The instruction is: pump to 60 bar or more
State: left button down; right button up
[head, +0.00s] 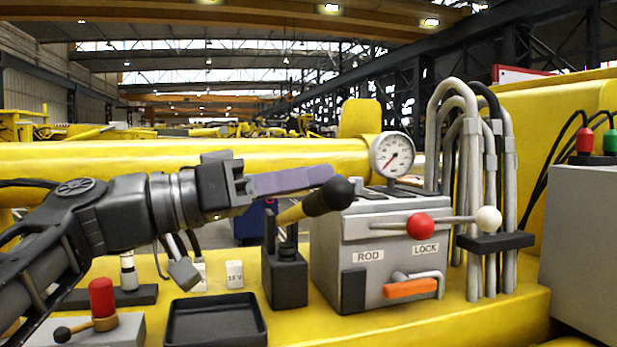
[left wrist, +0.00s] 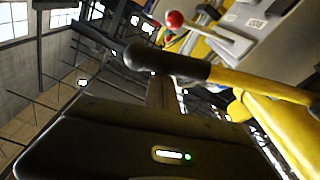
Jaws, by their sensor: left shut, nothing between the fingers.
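The hand pump (head: 286,280) is a black block with a yellow lever that ends in a black grip (head: 328,196). The lever is tilted up to the right. My left gripper (head: 322,174) is shut and empty, its fingers just above and behind the black grip in the head view. Whether they touch it I cannot tell. In the left wrist view the black grip (left wrist: 165,62) and yellow lever (left wrist: 262,88) cross in front of the fingers. The round white gauge (head: 391,155) has a red needle pointing to the lower left; its figures are too small to read. My right gripper is out of view.
A grey valve box (head: 362,245) marked ROD and LOCK stands right of the pump, with a red-knobbed lever (head: 420,226), a white knob (head: 488,219) and an orange handle (head: 411,288). A black tray (head: 215,321) lies left of the pump.

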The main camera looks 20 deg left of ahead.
pick_arm(q)
notch_tip(320, 180, down, 16)
jog(key=s+d+m+g+b, duration=0.1)
jog(key=m+b, duration=0.6)
jog(key=b, duration=1.6)
jog(key=shift+s+d+f+h, duration=0.15)
jog(key=shift+s+h, duration=0.1)
jog(key=shift+h, duration=0.15)
notch_tip(320, 180, up, 6)
jog(key=d+p, duration=0.1)
jog(key=p, duration=0.3)
jog(key=b+v, duration=0.2)
jog(key=v, duration=0.8)
jog(key=shift+s+f+m, duration=0.25)
jog(key=shift+s+m, duration=0.05)
jog(key=shift+s, duration=0.25)
